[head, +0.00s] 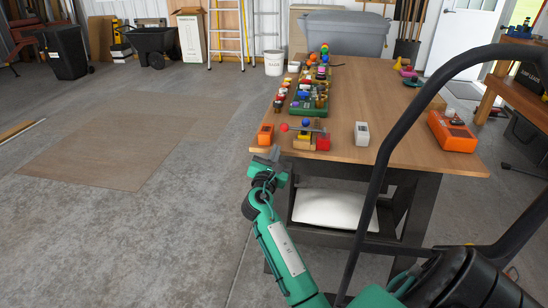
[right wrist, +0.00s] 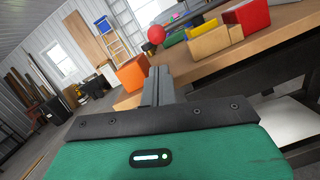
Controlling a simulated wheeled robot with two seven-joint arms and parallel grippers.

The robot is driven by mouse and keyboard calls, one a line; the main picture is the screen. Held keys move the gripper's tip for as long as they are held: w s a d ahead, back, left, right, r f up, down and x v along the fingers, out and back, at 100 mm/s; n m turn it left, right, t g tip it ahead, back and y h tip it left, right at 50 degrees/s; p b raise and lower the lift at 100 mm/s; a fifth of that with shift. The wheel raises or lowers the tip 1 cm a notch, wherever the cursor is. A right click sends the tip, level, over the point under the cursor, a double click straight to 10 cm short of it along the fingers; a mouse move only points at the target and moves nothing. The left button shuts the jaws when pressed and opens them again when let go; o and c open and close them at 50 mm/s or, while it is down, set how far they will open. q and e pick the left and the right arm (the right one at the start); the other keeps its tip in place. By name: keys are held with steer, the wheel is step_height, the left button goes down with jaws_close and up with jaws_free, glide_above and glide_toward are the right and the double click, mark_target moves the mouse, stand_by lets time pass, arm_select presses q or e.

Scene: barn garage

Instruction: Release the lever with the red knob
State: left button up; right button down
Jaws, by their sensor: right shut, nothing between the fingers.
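The red knob (head: 284,127) is a small ball at the left end of a thin lever, near the table's front edge. In the right wrist view the red knob (right wrist: 156,34) shows just above and beyond the fingertips. My left gripper is not in view.
An orange block (head: 265,134) stands left of the lever, close to my right gripper. A white box (head: 361,134) stands to the right. Several coloured parts fill a green tray (head: 307,108) behind. The wooden tabletop (head: 390,100) is mostly clear on the right.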

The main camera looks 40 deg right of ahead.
mark_target(303, 130)
steer(key=x, duration=0.4)
steer(key=shift+w+d, duration=0.2)
steer(key=shift+w+d+r, duration=0.15)
steer(key=shift+w+d, duration=0.25)
steer(key=shift+d, duration=0.2)
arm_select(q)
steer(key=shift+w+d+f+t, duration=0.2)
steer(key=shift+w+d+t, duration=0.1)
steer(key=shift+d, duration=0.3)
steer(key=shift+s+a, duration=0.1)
arm_select(e)
steer(key=shift+r, duration=0.1)
